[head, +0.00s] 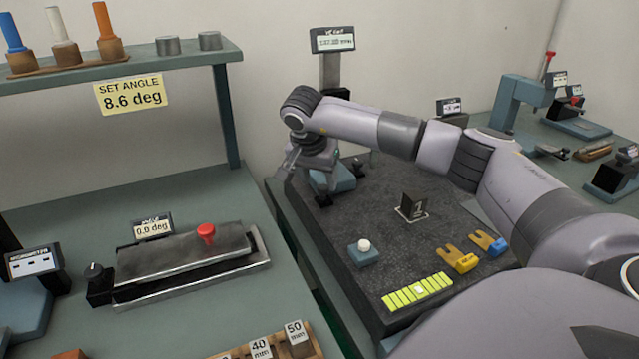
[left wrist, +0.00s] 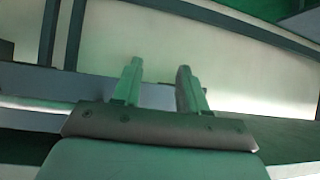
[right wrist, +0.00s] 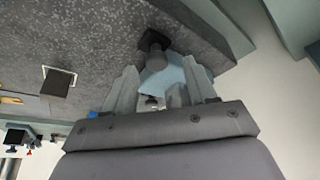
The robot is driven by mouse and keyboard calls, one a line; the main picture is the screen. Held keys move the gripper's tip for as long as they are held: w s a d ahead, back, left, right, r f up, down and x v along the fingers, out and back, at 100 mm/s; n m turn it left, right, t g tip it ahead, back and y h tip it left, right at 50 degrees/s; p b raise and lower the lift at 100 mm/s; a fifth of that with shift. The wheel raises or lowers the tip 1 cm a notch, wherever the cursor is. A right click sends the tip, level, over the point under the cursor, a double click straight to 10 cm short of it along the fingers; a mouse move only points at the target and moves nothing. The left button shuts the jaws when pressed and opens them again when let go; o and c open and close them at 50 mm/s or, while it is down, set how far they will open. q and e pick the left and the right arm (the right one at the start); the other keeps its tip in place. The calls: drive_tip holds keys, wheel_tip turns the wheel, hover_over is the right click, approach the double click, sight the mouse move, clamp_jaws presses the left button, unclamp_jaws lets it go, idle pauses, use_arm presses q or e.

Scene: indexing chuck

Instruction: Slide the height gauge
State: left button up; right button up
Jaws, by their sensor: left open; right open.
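The height gauge stands at the back of the dark granite plate (head: 385,235). Its display (head: 333,40) tops a grey column (head: 330,75), and its blue base (head: 340,180) is partly hidden behind my right gripper (head: 305,165). The display digits are too small to read surely. In the right wrist view the blue base (right wrist: 165,80), with a dark knob (right wrist: 155,52) near it, shows beyond and between the spread fingers of my right gripper (right wrist: 160,90). I cannot tell whether they touch it. My left gripper (left wrist: 155,85) is open and empty, away from the gauge.
On the plate are a dark angle block (head: 412,206), a blue block with a white knob (head: 364,250), yellow forked pieces (head: 458,258) and a yellow-green strip (head: 417,291). A sine bar (head: 185,255) lies on the left bench under a shelf (head: 130,75).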

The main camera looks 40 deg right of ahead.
drive_tip(key=shift+v, duration=2.3)
drive_tip(key=shift+a+f, duration=0.1)
